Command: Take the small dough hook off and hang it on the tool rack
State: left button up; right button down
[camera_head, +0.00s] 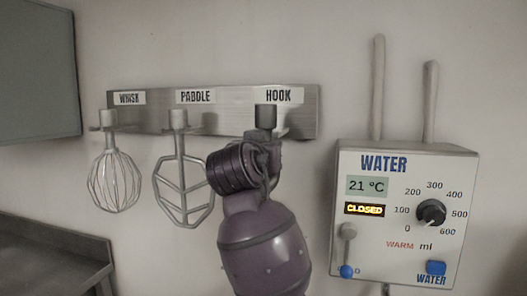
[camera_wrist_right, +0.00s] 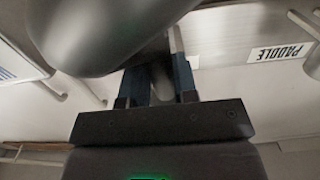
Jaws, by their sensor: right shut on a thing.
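The steel tool rack (camera_head: 222,97) is on the wall in the head view, with WHISK, PADDLE and HOOK labels. My right gripper (camera_head: 266,140) is at the HOOK place, mostly hidden behind my own wrist. It is shut on the small dough hook, whose dark round hub (camera_head: 265,117) stands up just below the HOOK label. Most of the hook's body is hidden by my arm. In the right wrist view the fingers (camera_wrist_right: 160,88) close on a shaft below a large grey shape. Whether the hub rests on the rack I cannot tell. My left gripper is out of view.
A whisk (camera_head: 115,180) and a paddle (camera_head: 183,185) hang at their labelled places, the paddle close to my right arm. A water dispenser box (camera_head: 403,215) with two upright pipes is on the wall to the right. A metal counter (camera_head: 50,262) is at lower left.

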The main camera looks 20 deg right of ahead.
jog(key=shift+r, duration=0.1)
jog(key=shift+w+d, duration=0.2)
jog(key=shift+w, duration=0.05)
jog(key=shift+w+d, duration=0.35)
jog(key=shift+w, duration=0.2)
jog(key=shift+w+d+p, duration=0.35)
jog(key=shift+w, duration=0.15)
dwell(0.4)
jog(key=shift+f, duration=0.2)
dwell(0.6)
jog(key=shift+f, duration=0.3)
dwell(0.4)
jog(key=c, duration=0.8)
grip_release()
